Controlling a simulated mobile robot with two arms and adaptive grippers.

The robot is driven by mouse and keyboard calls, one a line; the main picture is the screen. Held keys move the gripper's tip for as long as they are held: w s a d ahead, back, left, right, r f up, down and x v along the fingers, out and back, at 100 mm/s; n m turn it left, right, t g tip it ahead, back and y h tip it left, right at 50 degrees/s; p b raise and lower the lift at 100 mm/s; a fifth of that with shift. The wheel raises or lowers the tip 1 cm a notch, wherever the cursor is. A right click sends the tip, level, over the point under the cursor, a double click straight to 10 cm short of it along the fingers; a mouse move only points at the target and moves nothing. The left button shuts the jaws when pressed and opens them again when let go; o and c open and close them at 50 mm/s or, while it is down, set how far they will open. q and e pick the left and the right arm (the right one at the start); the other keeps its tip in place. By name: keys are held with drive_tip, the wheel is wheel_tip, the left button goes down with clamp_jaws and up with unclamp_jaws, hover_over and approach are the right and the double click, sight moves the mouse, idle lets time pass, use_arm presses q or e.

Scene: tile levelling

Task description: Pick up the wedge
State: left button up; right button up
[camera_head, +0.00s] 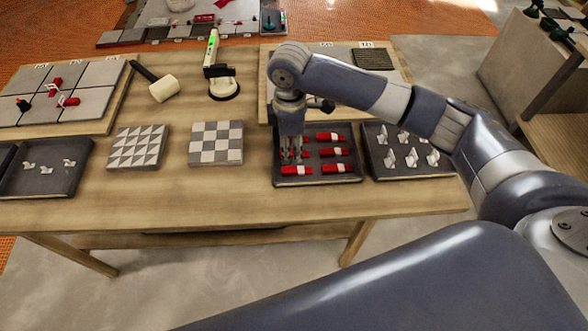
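Several red wedges with pale middles lie in a dark tray near the table's front edge. One wedge (330,137) is at the tray's back right, one (335,152) at the middle right, and others (297,170) along the front. The tray (278,181) sits right of the checkered tile. My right gripper (291,155) points down over the tray's left side, its fingertips low among the wedges. Some red shows at the fingers, but whether they hold a wedge is too small to tell. My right gripper and forearm hide the tray's back left. My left gripper is not in view.
Right of it stands a dark tray (376,173) of white clips. To the left are a checkered tile (217,143), a triangle-patterned tile (137,147) and another clip tray (78,180). The front table strip is clear.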

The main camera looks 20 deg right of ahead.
sight(289, 169)
drive_tip(key=f, duration=0.4)
drive_tip(key=f+p, duration=0.1)
drive_tip(key=f, duration=0.3)
drive_tip(key=shift+w+a+f, duration=0.2)
drive_tip(key=shift+f, duration=0.15)
drive_tip(key=c, duration=0.5)
